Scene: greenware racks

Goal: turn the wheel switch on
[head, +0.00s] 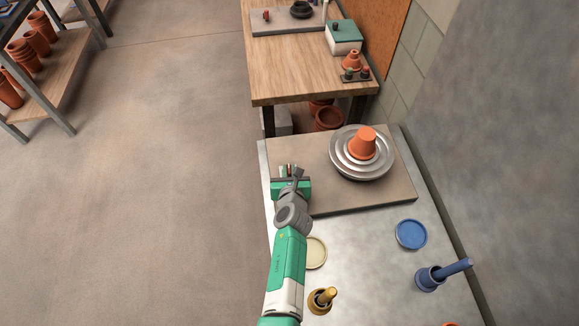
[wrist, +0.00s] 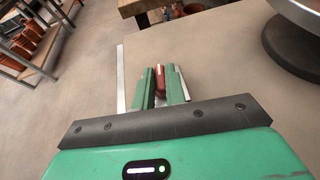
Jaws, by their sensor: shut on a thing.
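The pottery wheel (head: 385,168), with stacked grey rings and an upturned orange pot (head: 362,144) on top, stands on a beige slab (head: 350,199). Part of the wheel shows at the top right of the wrist view (wrist: 300,14). My gripper (head: 290,175) is over the slab's left edge, left of the wheel. In the wrist view its green fingers (wrist: 161,88) are shut on a small red piece (wrist: 160,76), which looks like the switch lever. The fingers hide most of it, so its on or off position cannot be told.
A cream disc (head: 315,252), a brass-coloured piece (head: 322,299), a blue dish (head: 411,234) and a blue holder with a handle (head: 430,279) lie in front of the slab. A wooden table (head: 300,60) stands behind. A wall closes the right side.

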